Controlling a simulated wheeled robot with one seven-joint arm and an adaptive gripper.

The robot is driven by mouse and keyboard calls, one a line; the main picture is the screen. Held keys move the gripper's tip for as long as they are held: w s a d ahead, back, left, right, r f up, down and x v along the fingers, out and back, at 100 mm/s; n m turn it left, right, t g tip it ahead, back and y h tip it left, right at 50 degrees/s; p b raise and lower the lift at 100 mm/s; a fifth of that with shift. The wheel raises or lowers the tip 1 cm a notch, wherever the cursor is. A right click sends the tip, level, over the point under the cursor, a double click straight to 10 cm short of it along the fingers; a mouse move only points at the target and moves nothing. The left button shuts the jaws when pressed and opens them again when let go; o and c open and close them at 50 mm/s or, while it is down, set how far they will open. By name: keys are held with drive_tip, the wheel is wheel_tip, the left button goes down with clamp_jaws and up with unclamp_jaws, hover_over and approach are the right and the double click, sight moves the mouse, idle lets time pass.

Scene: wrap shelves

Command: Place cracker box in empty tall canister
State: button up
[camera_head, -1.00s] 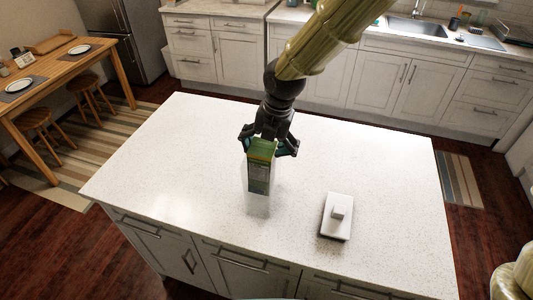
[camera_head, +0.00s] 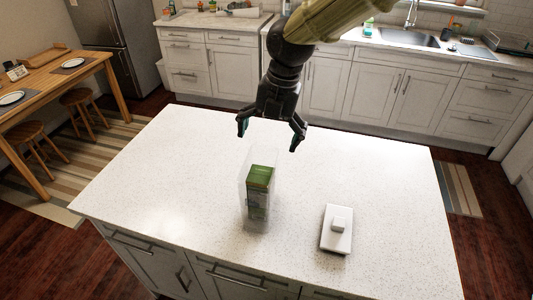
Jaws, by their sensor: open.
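The cracker box (camera_head: 260,178), with a green top, stands upright inside the tall clear canister (camera_head: 246,213) on the white island counter. The canister's see-through walls show faintly around the box. My gripper (camera_head: 270,142) is open and empty, above and behind the canister, with its fingers spread apart and clear of the box. A white lid with a square knob (camera_head: 337,229) lies on the counter to the right of the canister.
The white island counter (camera_head: 150,180) is otherwise clear. Behind it are cabinets with a sink (camera_head: 408,36). A wooden table (camera_head: 60,83) with plates and stools stands at the left.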

drive_tip(key=shift+d+r, duration=0.15)
drive_tip(key=shift+r, duration=0.8)
